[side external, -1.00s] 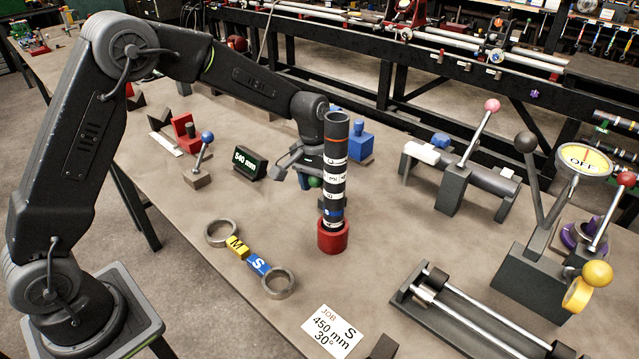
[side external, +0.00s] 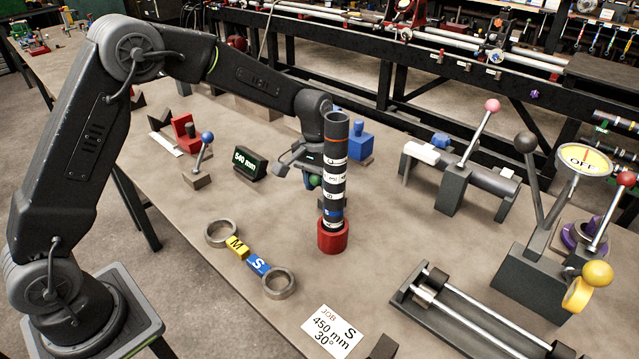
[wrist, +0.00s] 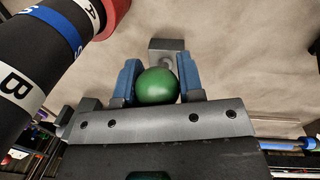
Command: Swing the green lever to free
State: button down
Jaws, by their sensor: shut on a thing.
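The green lever's ball knob (wrist: 156,86) sits between the two blue fingers of my gripper (wrist: 160,82) in the wrist view. My gripper is shut on this knob. The lever's grey base (wrist: 166,45) shows just beyond it on the bench. In the side view my gripper (side external: 308,178) is behind the upright black tube, and a bit of the green knob (side external: 315,181) shows left of the tube. The lever's stem is mostly hidden in both views.
The tall banded black tube (side external: 336,165) stands in a red collar (side external: 333,236) close beside my gripper; it also fills the upper left of the wrist view (wrist: 40,60). A display reading 540 mm (side external: 249,163) and a blue-knobbed lever (side external: 206,138) stand to the left.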

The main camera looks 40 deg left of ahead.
jog(key=w+g, duration=0.1)
jog(key=g, duration=0.1)
jog(key=w+g, duration=0.1)
jog(key=g, duration=0.1)
jog(key=shift+w+r, duration=0.35)
jog(key=shift+r, duration=0.05)
jog(key=shift+w+r, duration=0.15)
jog(key=shift+w, duration=0.5)
jog(key=shift+w+g, duration=0.35)
jog(key=shift+g, duration=0.25)
jog(key=shift+w, duration=0.1)
jog(key=c, duration=0.8)
grip_release()
jog(key=shift+r, duration=0.15)
